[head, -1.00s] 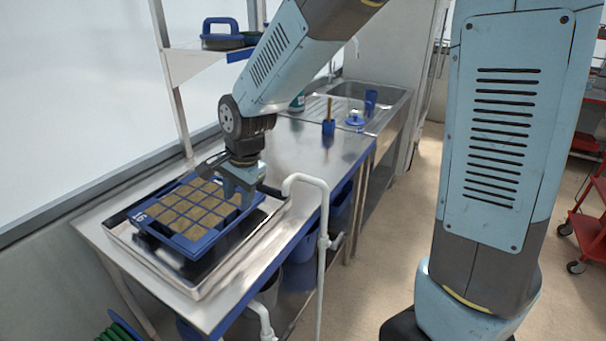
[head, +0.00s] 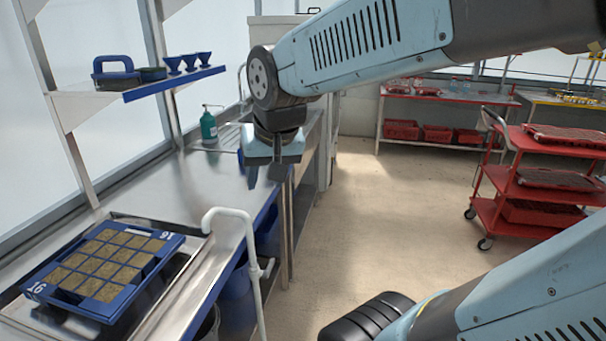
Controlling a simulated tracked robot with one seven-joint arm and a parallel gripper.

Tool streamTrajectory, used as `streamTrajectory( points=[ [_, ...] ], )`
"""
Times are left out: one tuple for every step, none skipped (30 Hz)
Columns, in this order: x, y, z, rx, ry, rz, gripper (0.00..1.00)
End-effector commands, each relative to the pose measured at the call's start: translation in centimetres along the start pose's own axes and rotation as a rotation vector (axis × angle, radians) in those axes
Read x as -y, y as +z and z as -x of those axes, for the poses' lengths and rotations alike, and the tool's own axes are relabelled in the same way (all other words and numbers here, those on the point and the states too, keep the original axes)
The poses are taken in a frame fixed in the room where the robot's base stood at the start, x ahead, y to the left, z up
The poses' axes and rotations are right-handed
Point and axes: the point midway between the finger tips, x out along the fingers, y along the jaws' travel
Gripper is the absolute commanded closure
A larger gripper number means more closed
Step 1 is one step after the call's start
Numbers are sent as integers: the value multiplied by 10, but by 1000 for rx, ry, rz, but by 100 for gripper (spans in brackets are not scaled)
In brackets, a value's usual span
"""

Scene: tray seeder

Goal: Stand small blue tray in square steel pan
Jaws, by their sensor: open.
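The small blue tray (head: 165,250), with several square cells of brown soil, rests in the square steel pan (head: 188,280) on the steel bench at the lower left. It looks turned relative to the pan, and its far right corner lies near the pan's rim. I cannot tell whether it sits flat on the pan's floor. My gripper (head: 266,176) is open and empty, pointing down near the bench's front edge, well apart from the tray and to its upper right.
A white pipe (head: 240,215) rises at the bench's front edge by the pan. A shelf (head: 170,86) with blue items hangs above the bench. A green bottle (head: 209,127) stands at the back. A red cart (head: 530,175) is at the right; the floor between is clear.

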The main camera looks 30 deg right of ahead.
Motion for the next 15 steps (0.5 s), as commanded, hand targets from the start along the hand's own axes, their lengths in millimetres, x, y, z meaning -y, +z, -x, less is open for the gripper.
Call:
streamTrajectory(
  points=[
    [-12,6,10,-18,5,22,58],
    [-17,10,15,-25,8,42,58],
    [-24,14,20,-32,12,66,58],
    [-30,18,24,-37,15,82,58],
    [-34,21,27,-42,18,96,58],
    [-38,24,30,-48,21,115,58],
    [-42,27,33,-52,23,128,58],
    [-44,29,35,-54,25,137,58],
    [-49,31,36,-56,26,148,58],
    [-51,33,38,-57,27,155,58],
    [-52,34,38,-59,28,160,58],
    [-53,35,39,-59,29,164,58],
    [-54,35,39,-60,29,167,58],
    [-54,35,39,-60,30,168,58],
    [-54,35,39,-59,30,170,58]
  ],
)
